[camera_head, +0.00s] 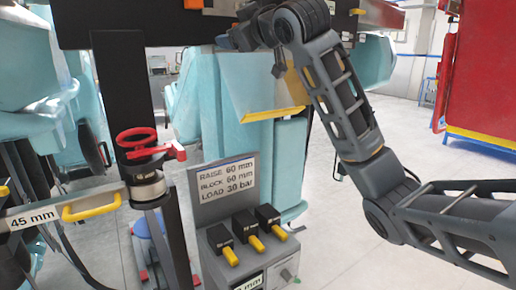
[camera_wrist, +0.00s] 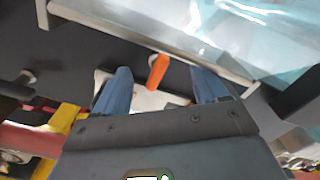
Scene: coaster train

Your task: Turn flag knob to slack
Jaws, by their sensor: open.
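An orange knob (camera_wrist: 158,72), which looks like the flag knob, stands out from a pale plate on a dark surface in the wrist view. My gripper (camera_wrist: 160,69) is open, with one blue finger on either side of the knob. There is a visible gap on both sides, and I cannot tell how deep the knob sits between the fingers. In the head view my gripper (camera_head: 240,40) is at the dark overhead beam, partly hidden by my own arm. The knob there is hidden, and its slack mark is not readable in either view.
A clear panel with a yellow lower edge (camera_head: 275,114) hangs just below my gripper. A red handwheel (camera_head: 137,141) and a sign (camera_head: 224,187) above a box with yellow-handled levers (camera_head: 245,248) stand lower left. A red cabinet (camera_head: 485,75) is at right; the floor before it is clear.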

